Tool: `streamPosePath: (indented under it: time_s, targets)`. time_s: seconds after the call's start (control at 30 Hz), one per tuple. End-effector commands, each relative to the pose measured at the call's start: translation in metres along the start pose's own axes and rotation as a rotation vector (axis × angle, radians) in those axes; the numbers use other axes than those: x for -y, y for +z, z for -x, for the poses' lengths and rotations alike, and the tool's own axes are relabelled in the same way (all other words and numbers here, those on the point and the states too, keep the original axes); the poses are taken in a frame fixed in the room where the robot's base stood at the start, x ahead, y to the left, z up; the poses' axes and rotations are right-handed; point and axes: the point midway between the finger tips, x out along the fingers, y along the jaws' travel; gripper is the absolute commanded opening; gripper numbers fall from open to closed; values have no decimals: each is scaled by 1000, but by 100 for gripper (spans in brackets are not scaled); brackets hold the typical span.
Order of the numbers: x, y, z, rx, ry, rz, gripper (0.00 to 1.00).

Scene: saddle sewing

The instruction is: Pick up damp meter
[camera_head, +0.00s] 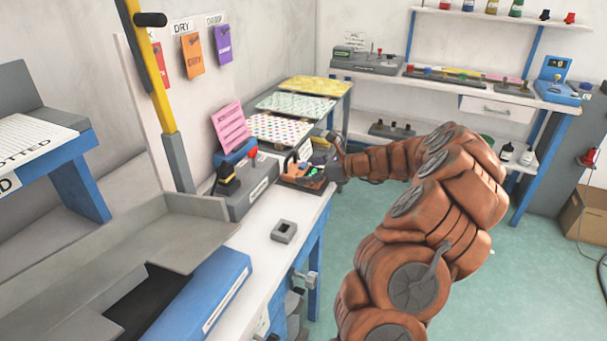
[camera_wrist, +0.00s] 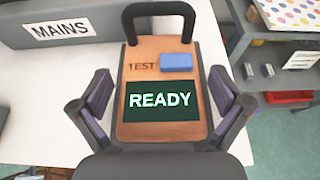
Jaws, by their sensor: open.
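The damp meter appears to be the wood-brown device with a black handle, a blue button marked TEST and a dark screen reading READY (camera_wrist: 160,101), in the middle of the wrist view. In the head view the device (camera_head: 303,174) sits near the right edge of the white bench, partly hidden by my gripper. My gripper (camera_wrist: 160,107) is open, with one padded finger on each side of the device. A narrow gap shows between each pad and its sides. In the head view my gripper (camera_head: 322,169) is at the device.
A grey box labelled MAINS (camera_wrist: 60,28) stands left of the device. A small grey square block (camera_head: 284,231) lies nearer on the bench (camera_head: 262,245). Patterned sheets (camera_head: 280,128) lie behind. Open green floor (camera_head: 365,240) is to the right.

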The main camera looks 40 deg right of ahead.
Motion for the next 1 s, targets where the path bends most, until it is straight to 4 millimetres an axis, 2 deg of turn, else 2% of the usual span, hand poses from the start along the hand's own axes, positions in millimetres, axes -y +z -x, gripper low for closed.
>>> streamPosePath:
  time_s: [0.1,0.3,0.9,1.0]
  targets:
    - [-1,0,-10,0,2,-1,100]
    - [0,0,-10,1,1,-1,100]
    - [0,0,-9,0,1,0,38]
    - [0,0,-9,1,1,0,38]
